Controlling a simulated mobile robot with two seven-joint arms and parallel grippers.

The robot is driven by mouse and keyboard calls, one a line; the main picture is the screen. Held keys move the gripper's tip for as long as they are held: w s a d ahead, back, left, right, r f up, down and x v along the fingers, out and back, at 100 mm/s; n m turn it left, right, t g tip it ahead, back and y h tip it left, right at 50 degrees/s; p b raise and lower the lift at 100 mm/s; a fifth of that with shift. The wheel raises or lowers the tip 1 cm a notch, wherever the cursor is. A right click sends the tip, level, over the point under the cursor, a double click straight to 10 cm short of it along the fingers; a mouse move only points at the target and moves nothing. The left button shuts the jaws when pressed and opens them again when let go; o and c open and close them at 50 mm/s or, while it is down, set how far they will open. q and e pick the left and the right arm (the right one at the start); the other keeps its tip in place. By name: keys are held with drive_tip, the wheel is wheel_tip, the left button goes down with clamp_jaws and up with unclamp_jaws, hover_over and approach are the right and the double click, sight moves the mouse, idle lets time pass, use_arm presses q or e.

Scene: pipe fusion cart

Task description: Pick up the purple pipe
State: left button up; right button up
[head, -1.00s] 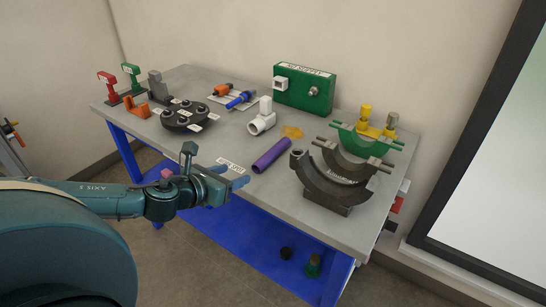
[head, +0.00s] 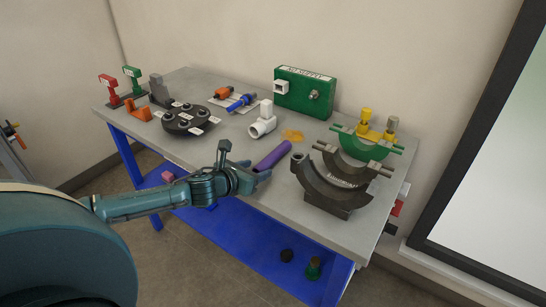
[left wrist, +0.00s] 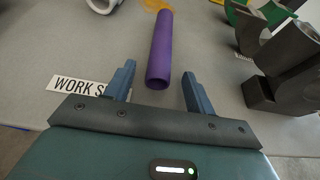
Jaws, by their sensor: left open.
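The purple pipe (head: 273,156) lies on the grey tabletop between the white fitting and the dark half-ring clamp. In the left wrist view the purple pipe (left wrist: 160,50) points away from me, its near open end just beyond and between my fingertips. My left gripper (head: 258,172) is at the table's front edge by the pipe's near end. In the left wrist view the left gripper's (left wrist: 159,78) two blue fingers are spread apart with nothing held. The right gripper is not in view.
A dark half-ring clamp (head: 335,193) stands right of the pipe, with a green clamp (head: 362,147) behind it. A white fitting (head: 263,121) stands behind the pipe. A green box (head: 305,91) is at the back. A label (left wrist: 77,86) lies left of the pipe.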

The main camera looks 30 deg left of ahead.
sight(273, 158)
use_arm(q)
drive_tip(key=shift+x, duration=1.5)
drive_tip(key=shift+s, duration=0.1)
drive_tip(key=shift+c, duration=0.2)
drive_tip(key=c, duration=1)
